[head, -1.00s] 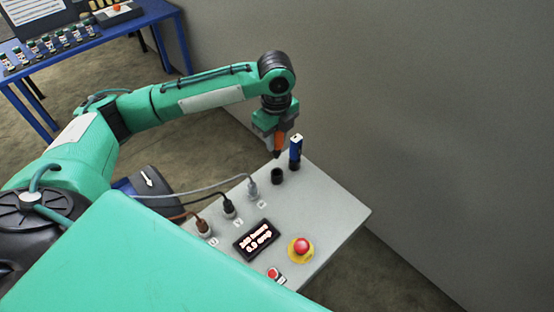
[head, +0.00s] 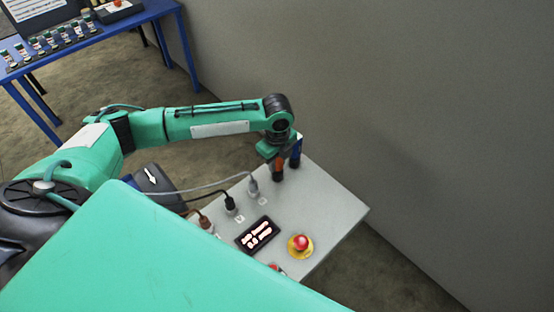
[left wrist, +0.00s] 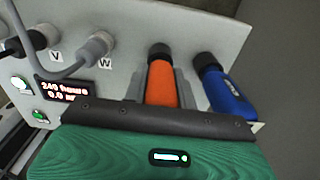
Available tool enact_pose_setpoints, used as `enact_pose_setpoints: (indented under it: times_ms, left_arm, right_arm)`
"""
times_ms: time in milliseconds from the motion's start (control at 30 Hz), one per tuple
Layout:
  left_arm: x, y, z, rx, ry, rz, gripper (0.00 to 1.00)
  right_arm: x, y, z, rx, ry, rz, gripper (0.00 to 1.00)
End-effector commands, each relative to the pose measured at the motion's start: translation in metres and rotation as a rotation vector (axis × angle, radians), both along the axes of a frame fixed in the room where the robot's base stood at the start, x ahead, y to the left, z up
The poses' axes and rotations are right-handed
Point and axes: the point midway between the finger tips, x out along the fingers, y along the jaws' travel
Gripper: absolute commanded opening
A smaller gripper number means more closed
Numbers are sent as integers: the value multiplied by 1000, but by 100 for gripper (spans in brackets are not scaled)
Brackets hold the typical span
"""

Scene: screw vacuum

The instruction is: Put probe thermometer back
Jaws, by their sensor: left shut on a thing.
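The orange-handled probe (head: 279,160) is held upright by my left gripper (head: 274,155), which is shut on it. Its lower end is at the black round holder (head: 278,175) on the grey panel. In the left wrist view the orange handle (left wrist: 163,86) sits between the grey fingers, in line with the black holder (left wrist: 160,50). Its tip is hidden, so I cannot tell how deep it sits. A blue tool (head: 297,151) stands in the holder beside it; it also shows in the left wrist view (left wrist: 230,98). My right gripper is out of view.
The panel (head: 335,207) carries cable plugs (head: 253,186), a lit display (head: 258,235) and a red emergency button (head: 301,242). A plain wall rises behind and to the right. A blue table (head: 150,12) with small bottles stands at the far left.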

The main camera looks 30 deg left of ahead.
Motion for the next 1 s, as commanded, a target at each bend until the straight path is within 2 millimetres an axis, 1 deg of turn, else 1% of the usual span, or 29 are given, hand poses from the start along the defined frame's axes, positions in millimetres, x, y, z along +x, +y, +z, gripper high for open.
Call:
enact_pose_setpoints:
  times_ms: [67, 100, 167, 200, 467, 567, 667, 1000]
  left_arm:
    - [0, 0, -2, 0, 0, 0, 4]
    - [0, 0, -2, 0, 0, 0, 33]
    - [0, 0, -2, 0, 0, 0, 45]
    - [0, 0, -2, 0, 0, 0, 49]
    - [0, 0, -1, 0, 0, 0, 49]
    - [1, 0, 3, -1, -1, 1, 49]
    - [1, 0, 15, -2, -3, -1, 49]
    - [1, 0, 87, -1, -4, 0, 49]
  right_arm:
    - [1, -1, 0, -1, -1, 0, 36]
    - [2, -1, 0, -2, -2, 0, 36]
    - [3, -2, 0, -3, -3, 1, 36]
    - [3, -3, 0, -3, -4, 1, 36]
    - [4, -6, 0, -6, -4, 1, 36]
    - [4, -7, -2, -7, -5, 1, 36]
    - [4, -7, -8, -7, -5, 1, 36]
    - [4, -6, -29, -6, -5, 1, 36]
